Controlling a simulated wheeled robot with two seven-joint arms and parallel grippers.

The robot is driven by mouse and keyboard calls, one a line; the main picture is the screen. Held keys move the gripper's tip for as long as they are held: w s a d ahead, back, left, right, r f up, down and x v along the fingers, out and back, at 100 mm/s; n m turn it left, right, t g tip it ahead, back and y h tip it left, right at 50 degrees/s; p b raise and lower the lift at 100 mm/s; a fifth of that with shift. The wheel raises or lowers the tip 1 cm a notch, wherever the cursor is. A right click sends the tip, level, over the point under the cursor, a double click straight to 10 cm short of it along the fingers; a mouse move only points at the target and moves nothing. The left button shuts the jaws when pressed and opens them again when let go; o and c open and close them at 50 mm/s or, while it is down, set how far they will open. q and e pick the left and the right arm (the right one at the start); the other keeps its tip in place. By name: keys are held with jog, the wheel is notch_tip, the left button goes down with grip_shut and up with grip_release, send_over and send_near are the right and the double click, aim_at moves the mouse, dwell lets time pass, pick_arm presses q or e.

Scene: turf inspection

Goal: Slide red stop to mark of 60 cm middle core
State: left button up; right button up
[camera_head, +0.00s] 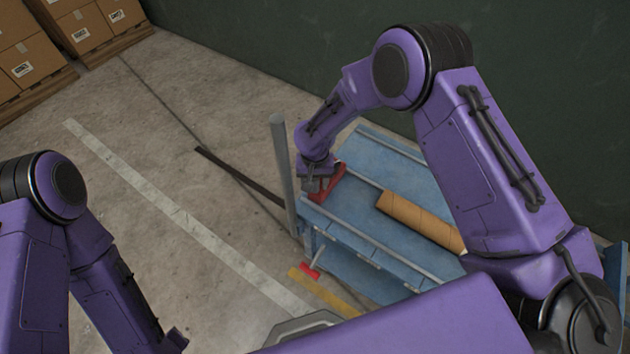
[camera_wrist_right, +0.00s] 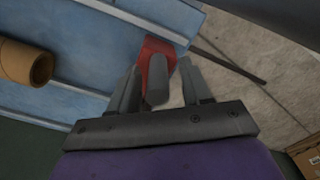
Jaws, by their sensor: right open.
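A red stop (camera_head: 330,184) sits at the near left end of the blue bench (camera_head: 375,160). In the right wrist view the red stop (camera_wrist_right: 157,52) carries a rounded grey knob (camera_wrist_right: 159,82). My right gripper (camera_head: 314,186) is at the stop; in its wrist view the open fingers (camera_wrist_right: 158,92) stand on either side of the knob, with a gap visible on the right. One brown cardboard core (camera_head: 418,218) lies on the bench, partly behind my right arm; its open end (camera_wrist_right: 38,67) shows in the wrist view. No 60 cm mark is readable. My left gripper is not visible.
A grey upright post (camera_head: 283,170) stands at the bench's left end. Metal rails (camera_head: 375,242) run along the bench. A second red piece with a grey handle (camera_head: 311,271) shows low at the bench's front.

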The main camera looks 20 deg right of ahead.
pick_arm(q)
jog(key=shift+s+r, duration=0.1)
pick_arm(e)
jog(key=shift+s+f, duration=0.1)
jog(key=shift+f, duration=0.35)
grip_shut()
jog(key=shift+d, duration=0.1)
